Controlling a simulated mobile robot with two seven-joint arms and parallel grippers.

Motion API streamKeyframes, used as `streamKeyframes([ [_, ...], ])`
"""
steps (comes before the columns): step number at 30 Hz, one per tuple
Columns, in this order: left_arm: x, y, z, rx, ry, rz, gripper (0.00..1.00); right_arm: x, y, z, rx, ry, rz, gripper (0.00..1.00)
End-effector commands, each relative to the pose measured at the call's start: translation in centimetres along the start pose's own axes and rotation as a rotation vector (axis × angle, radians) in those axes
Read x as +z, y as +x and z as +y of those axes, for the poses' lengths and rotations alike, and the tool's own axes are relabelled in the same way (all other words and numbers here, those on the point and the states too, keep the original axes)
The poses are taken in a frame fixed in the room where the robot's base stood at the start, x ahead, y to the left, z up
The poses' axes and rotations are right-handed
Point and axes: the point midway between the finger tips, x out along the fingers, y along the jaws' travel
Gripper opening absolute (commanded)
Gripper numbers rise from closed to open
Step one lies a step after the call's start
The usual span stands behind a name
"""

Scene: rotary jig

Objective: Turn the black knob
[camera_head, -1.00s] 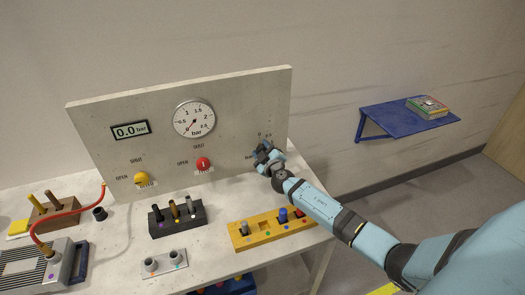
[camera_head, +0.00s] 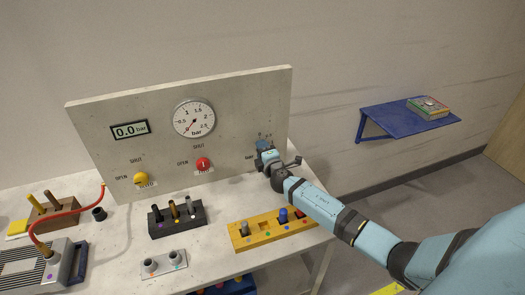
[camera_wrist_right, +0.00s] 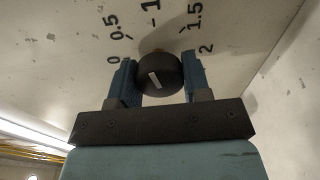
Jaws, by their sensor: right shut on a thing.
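The black knob (camera_wrist_right: 158,76) shows in the right wrist view, with a white mark on its face, in front of a panel scale running from 0 to 2. My right gripper (camera_wrist_right: 158,82) has one blue finger on each side of the knob and is shut on it. In the head view my right gripper (camera_head: 264,150) is at the right end of the upright panel (camera_head: 240,110) and hides the knob there. My left gripper is not in view.
The panel carries a round gauge (camera_head: 194,118), a display (camera_head: 130,129) reading 0.0 bar, a yellow knob (camera_head: 141,178) and a red knob (camera_head: 203,164). A yellow block (camera_head: 245,239) and a black block (camera_head: 165,222) stand on the table below. A blue wall shelf (camera_head: 385,118) is at right.

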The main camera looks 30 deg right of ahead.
Motion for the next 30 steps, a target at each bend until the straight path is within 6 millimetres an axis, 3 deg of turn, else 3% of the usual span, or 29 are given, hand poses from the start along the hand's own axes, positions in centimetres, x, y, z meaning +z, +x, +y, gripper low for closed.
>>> streamKeyframes([
  [15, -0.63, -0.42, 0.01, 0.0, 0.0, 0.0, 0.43, 0.06, -0.02, -0.13, -0.015, -0.419, -0.016, 0.2],
  [30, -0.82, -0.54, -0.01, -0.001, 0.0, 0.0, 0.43, -0.02, -0.03, -0.21, -0.018, -0.56, -0.019, 0.2],
])
